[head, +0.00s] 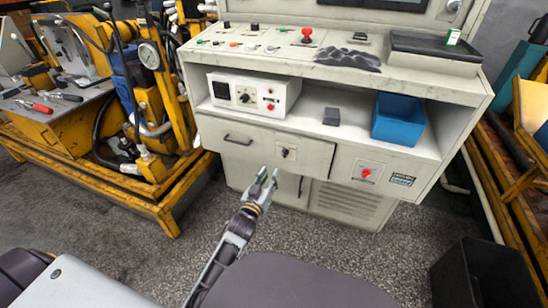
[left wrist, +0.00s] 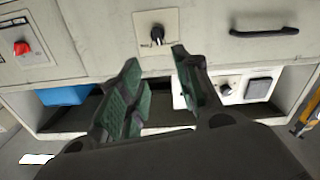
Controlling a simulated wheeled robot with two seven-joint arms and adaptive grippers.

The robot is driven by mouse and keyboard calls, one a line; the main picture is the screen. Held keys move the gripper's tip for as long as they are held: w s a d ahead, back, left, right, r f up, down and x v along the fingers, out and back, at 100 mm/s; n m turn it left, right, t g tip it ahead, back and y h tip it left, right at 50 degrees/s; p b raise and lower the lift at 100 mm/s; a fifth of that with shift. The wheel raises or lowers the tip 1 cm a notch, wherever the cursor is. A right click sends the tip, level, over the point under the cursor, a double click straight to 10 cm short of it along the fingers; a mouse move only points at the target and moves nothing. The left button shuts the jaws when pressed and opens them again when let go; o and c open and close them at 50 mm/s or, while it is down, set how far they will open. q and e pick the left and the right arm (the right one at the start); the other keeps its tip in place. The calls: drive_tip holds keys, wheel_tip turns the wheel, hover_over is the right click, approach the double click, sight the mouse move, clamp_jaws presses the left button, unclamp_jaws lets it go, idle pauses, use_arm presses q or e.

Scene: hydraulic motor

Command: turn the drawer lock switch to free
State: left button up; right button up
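The drawer lock switch (head: 287,152) is a small black knob on a pale square plate, on the right part of the drawer front (head: 262,146). In the left wrist view the switch (left wrist: 157,34) shows just beyond the fingertips, between their lines; its label is too small to read. My left gripper (head: 267,180) is in front of the cabinet, a little below and left of the switch in the head view. In the left wrist view its green-padded fingers (left wrist: 155,75) are apart with nothing between them. The drawer looks shut. My right gripper is not in view.
The drawer's black handle (head: 238,140) is left of the switch. A red switch (head: 366,172) sits on the panel to the right. Above are a white instrument box (head: 254,92) and a blue bin (head: 398,118) on the shelf. A yellow-framed machine (head: 110,180) stands at left.

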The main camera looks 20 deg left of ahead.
use_arm(q)
drive_tip(key=shift+w, duration=0.15)
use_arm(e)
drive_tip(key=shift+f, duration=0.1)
use_arm(q)
drive_tip(key=b, duration=0.3)
approach(283, 152)
drive_tip(key=shift+w, duration=2.6)
drive_tip(key=shift+w+d+f+b, duration=0.1)
drive_tip(key=shift+w+b, duration=0.45)
drive_tip(key=shift+w, duration=1.25)
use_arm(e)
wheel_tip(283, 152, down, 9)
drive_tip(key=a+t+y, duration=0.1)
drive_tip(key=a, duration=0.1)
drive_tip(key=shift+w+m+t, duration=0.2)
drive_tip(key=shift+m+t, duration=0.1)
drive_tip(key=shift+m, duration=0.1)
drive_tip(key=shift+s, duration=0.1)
use_arm(q)
clamp_jaws()
